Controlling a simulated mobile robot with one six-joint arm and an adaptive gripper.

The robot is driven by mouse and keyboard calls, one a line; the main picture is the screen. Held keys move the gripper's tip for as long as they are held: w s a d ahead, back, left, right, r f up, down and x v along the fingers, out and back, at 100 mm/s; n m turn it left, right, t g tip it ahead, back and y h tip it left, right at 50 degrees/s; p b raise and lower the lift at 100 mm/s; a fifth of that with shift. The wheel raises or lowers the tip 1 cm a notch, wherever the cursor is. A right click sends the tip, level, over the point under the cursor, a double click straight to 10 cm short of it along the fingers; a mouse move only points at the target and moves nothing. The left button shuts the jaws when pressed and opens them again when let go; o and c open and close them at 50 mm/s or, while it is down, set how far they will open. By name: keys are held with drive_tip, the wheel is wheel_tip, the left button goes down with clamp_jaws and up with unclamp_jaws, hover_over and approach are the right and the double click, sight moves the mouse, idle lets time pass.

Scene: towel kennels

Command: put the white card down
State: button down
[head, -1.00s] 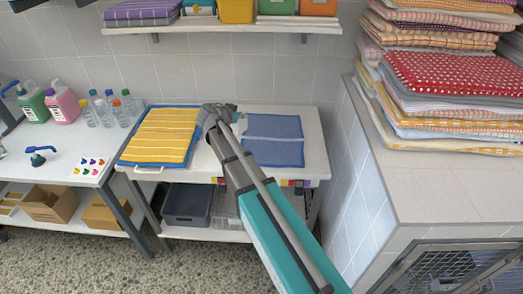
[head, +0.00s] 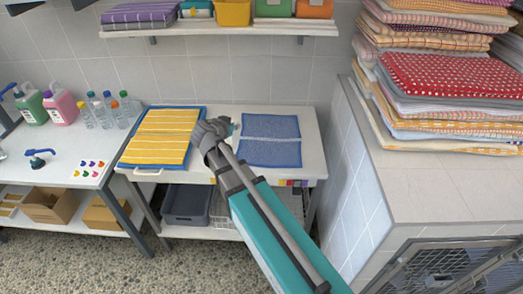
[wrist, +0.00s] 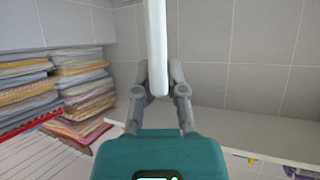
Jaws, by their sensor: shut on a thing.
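The white card (wrist: 156,45) shows in the wrist view as a narrow upright strip, seen nearly edge-on. My gripper (wrist: 158,72) is shut on its lower end, with a finger on either side. In the head view my gripper (head: 234,128) is over the white table (head: 223,165), between a yellow striped towel and a blue towel. I cannot make out the card in that view; my wrist hides much of the area.
The yellow towel (head: 160,137) lies on a blue-edged tray at left; the blue towel (head: 270,150) lies at right. Tall towel stacks (head: 450,85) stand on the right ledge. A shelf (head: 215,30) with bins hangs above. Bottles (head: 105,110) stand on the left table.

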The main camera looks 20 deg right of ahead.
drive_tip(key=shift+s, duration=0.15)
drive_tip(key=w+a+f+b, duration=0.1)
drive_tip(key=w+f+b, duration=0.8)
drive_tip(key=w, duration=0.4)
idle(0.4)
drive_tip(key=shift+w, duration=0.1)
drive_tip(key=shift+w+a+f+b, duration=0.1)
drive_tip(key=shift+w+f+b, duration=0.1)
drive_tip(key=shift+f+b, duration=0.85)
drive_tip(key=shift+w+f+b, duration=0.15)
drive_tip(key=shift+f+b, duration=0.75)
drive_tip(key=shift+b, duration=0.1)
